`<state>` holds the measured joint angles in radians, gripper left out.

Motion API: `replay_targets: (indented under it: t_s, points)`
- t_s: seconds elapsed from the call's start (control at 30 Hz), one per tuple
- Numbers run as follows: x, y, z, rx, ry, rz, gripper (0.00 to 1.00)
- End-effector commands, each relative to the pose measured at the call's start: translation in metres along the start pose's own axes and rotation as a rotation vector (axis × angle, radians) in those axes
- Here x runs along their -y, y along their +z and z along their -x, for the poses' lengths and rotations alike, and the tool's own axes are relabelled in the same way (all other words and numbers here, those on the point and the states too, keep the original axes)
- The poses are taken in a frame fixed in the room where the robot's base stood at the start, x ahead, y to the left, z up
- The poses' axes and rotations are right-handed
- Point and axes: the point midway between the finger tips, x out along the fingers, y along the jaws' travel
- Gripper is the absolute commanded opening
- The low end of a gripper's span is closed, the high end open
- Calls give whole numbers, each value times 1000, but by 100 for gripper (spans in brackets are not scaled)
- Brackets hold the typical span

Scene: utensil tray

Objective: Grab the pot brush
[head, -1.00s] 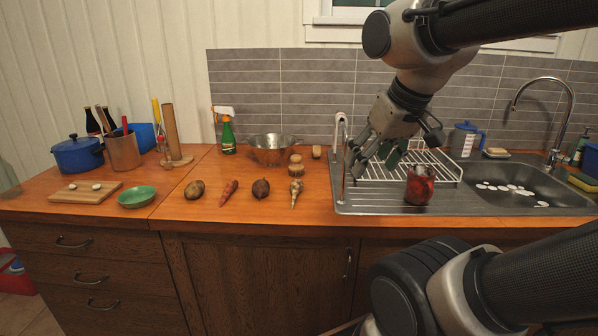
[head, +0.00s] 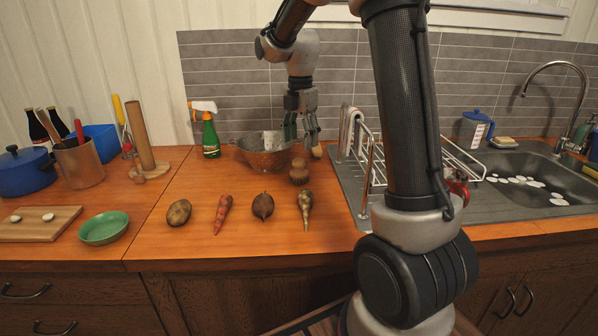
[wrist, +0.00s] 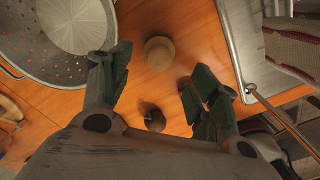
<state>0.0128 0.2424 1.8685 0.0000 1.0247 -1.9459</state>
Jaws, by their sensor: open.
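The pot brush (head: 299,172) is a small, round, two-tiered wooden piece standing upright on the wooden counter, just right of and in front of the metal colander (head: 265,155).
A potato (head: 179,212), a carrot (head: 223,212), a dark beet (head: 262,206) and a pale root (head: 305,208) lie in front. The dish rack (head: 372,150) stands at right, a spray bottle (head: 208,135) at left.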

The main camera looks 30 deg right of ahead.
Motion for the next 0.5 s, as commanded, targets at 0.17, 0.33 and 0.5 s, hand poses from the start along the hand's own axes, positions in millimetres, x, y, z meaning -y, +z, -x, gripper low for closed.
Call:
replay_targets:
  t_s: [0.17,0.33,0.5]
  points:
    - [-2,1,-21,-4,-9,30,61]
    - [-1,-1,-42,-3,-8,29,61]
    - [0,-3,-69,-3,-8,28,61]
